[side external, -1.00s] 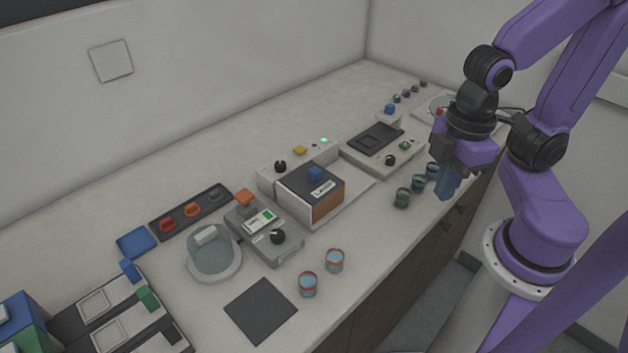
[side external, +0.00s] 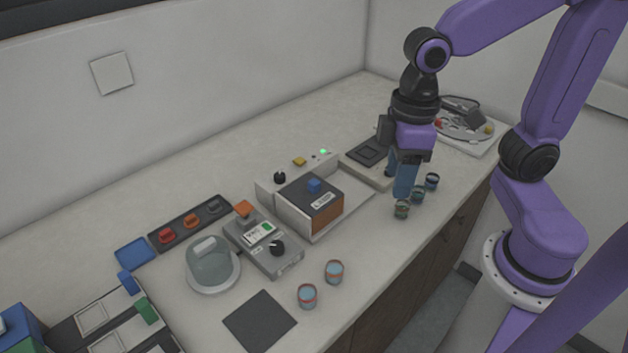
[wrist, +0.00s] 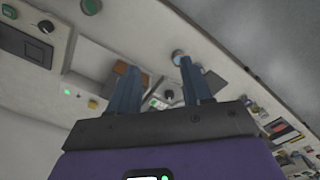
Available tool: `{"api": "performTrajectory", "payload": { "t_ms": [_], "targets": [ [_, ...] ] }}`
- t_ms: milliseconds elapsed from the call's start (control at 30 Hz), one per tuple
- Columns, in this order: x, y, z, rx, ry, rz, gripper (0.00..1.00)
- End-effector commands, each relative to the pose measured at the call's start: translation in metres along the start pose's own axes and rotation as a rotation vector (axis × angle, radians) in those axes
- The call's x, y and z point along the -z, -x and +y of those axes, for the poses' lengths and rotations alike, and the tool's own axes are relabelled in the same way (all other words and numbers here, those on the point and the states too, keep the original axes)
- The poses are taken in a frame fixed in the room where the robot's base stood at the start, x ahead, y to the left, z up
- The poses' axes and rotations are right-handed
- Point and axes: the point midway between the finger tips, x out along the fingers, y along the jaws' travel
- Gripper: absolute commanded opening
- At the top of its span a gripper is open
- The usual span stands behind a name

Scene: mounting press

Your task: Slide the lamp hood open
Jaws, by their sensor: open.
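The lamp hood (side external: 326,218) is a box with a dark top, orange-brown front side, white label and blue knob (side external: 314,185). It sits on a pale base unit (side external: 345,205) in the middle of the counter, covering the left part of the base. My gripper (side external: 404,192) is open and empty, pointing down to the right of the hood and apart from it. In the wrist view my fingers (wrist: 157,78) are spread. An orange-brown piece, seemingly the hood (wrist: 142,77), shows partly behind one finger.
A grey device with a black dial (side external: 264,242) stands left of the hood. Two cups (side external: 334,271) and a dark mat (side external: 259,321) lie in front.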

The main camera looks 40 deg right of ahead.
Motion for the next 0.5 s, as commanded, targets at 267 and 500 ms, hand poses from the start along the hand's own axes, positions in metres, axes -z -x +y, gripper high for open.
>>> {"api": "performTrajectory", "payload": {
  "t_ms": [267,500],
  "targets": [
    [0.088,0.023,0.064,-0.007,-0.413,-0.011,0.49],
    [0.131,0.033,0.122,-0.011,-0.689,-0.018,0.49]
  ]
}}
